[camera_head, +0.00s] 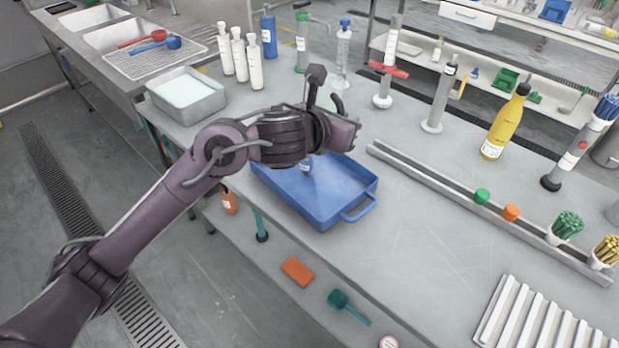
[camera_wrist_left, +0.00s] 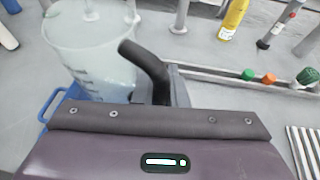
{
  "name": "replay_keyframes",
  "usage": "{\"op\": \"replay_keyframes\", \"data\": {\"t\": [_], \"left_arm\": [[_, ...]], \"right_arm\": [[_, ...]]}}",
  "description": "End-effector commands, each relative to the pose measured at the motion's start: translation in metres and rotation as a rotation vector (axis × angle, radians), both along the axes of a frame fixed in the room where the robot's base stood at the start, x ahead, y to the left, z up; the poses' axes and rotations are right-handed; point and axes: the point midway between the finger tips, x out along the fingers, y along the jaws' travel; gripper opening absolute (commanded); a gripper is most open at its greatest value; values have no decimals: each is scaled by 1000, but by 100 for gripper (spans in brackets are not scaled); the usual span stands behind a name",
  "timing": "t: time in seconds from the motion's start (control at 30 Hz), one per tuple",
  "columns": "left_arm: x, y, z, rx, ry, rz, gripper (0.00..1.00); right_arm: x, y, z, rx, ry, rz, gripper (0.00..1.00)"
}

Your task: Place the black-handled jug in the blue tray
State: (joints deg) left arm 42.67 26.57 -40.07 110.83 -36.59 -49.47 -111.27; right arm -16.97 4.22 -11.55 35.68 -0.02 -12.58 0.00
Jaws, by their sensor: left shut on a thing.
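The black-handled jug (camera_wrist_left: 88,50) is a translucent, marked measuring vessel in the left wrist view, with its curved black handle (camera_wrist_left: 150,68) rising at its right side. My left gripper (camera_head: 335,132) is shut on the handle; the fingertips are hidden. In the head view my wrist hides most of the jug. The blue tray (camera_head: 359,188) is a shallow rectangular tray with a loop handle, near the front edge of the table. The gripper is over the back part of the tray. The tray's edge also shows behind the jug in the left wrist view (camera_wrist_left: 47,103). I cannot tell whether the jug touches the tray.
A metal tub (camera_head: 187,95) and several white bottles (camera_head: 240,55) stand left of the arm. Behind are a blue bottle (camera_head: 269,35) and stands. A long metal rail (camera_head: 440,187) and a yellow bottle (camera_head: 503,125) are to the right.

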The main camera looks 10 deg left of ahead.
Motion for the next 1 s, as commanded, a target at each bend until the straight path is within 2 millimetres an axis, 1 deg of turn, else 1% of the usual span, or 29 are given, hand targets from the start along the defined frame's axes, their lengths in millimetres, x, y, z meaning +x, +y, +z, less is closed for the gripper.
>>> {"op": "replay_keyframes", "data": {"t": [0.03, 0.23, 0.4, 0.5, 0.77, 1.0], "left_arm": [[-1, 0, -18, 3, 7, 0, 0], [-1, 1, -71, 2, 9, 1, 0], [-1, 1, -113, 2, 7, 3, 0], [-1, 0, -130, 1, 5, 2, 0], [0, 0, -150, 2, 4, 2, 0], [0, 0, -184, 1, 4, 3, 0]], "right_arm": [[-2, -3, -5, -4, 3, -1, 51], [-9, -12, -12, -15, 13, -3, 51], [-9, -14, -13, -18, 13, -2, 51], [-9, -13, -13, -17, 13, -1, 51], [-6, -6, -12, -7, 9, 0, 51], [-5, 2, -11, 2, 7, 0, 51]]}}
